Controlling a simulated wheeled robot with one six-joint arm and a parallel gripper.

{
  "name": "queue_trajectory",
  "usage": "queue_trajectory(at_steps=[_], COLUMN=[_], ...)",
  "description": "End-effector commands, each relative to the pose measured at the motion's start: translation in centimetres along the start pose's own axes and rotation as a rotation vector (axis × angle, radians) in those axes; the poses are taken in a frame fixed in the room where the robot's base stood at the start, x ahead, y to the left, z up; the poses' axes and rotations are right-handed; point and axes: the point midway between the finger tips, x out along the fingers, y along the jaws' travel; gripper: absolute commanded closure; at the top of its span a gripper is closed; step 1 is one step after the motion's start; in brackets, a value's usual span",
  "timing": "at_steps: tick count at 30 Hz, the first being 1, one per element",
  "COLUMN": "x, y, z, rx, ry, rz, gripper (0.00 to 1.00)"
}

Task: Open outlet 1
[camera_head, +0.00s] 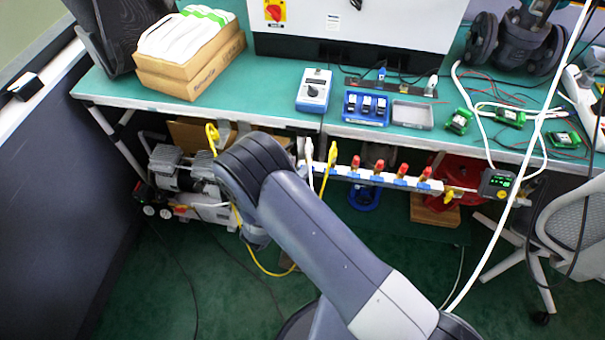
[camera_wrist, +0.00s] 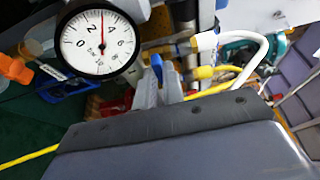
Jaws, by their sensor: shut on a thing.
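A pale manifold rail (camera_head: 345,173) with several red-topped fittings (camera_head: 377,169) runs under the bench edge in the head view. Which fitting is outlet 1 cannot be told. In the wrist view, a small blue lever (camera_wrist: 157,65) stands between the grey fingers of my gripper (camera_wrist: 158,86), which is shut on it. A round white pressure gauge (camera_wrist: 99,40) is to the left of the fingers, its needle pointing nearly straight up, between 2 and 4. An orange fitting (camera_wrist: 14,69) is at the left edge. In the head view my arm hides the gripper and the lever.
Yellow (camera_head: 330,160) and white hoses hang by the rail. A compressor (camera_head: 180,172) stands under the bench at the left. The green bench top (camera_head: 270,83) lies above the rail. A digital gauge (camera_head: 497,182) is at the rail's right end, near a chair (camera_head: 575,225).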

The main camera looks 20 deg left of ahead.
Motion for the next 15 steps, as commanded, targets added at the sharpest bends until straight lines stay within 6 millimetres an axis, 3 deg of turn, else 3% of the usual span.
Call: queue_trajectory(at_steps=[15], x=[-0.01], y=[0.02], z=[0.03], rx=[0.033], ry=[0.000], rz=[0.015], gripper=[1.00])
